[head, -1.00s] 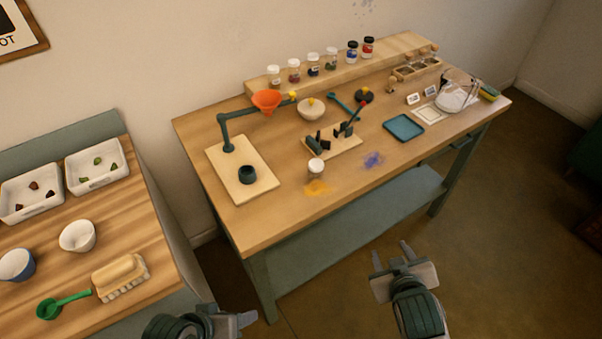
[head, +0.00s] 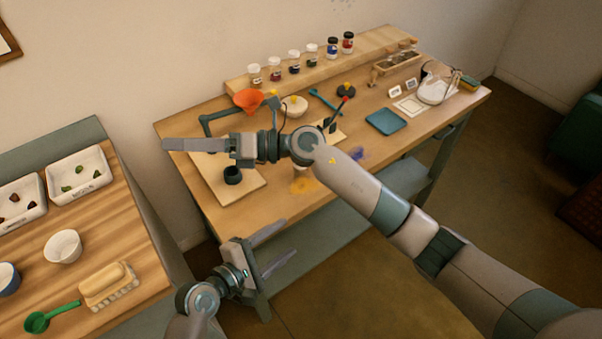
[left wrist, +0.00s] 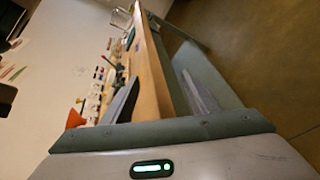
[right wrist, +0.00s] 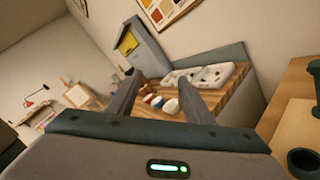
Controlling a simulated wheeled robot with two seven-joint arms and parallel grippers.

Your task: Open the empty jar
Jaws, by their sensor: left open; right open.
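A small white-lidded jar stood near the front of the pigment table (head: 225,215) in the earlier head view. My right arm now covers nearly all of that spot, and I cannot tell its contents. A row of lidded jars (head: 294,62) stands on the raised back shelf, several with coloured contents. My right gripper (head: 168,145) is open and empty above the table's left end, pointing left. My left gripper (head: 288,245) is open and empty in front of the table's front edge, lower than the top. Its fingers also show in the left wrist view (left wrist: 158,100).
An orange funnel (head: 248,99) on a stand, a dark ring cup (head: 232,175) and a white mortar (head: 294,106) lie close to my right arm. A blue tray (head: 386,122) is further right. A side table with white trays (head: 78,176) stands left.

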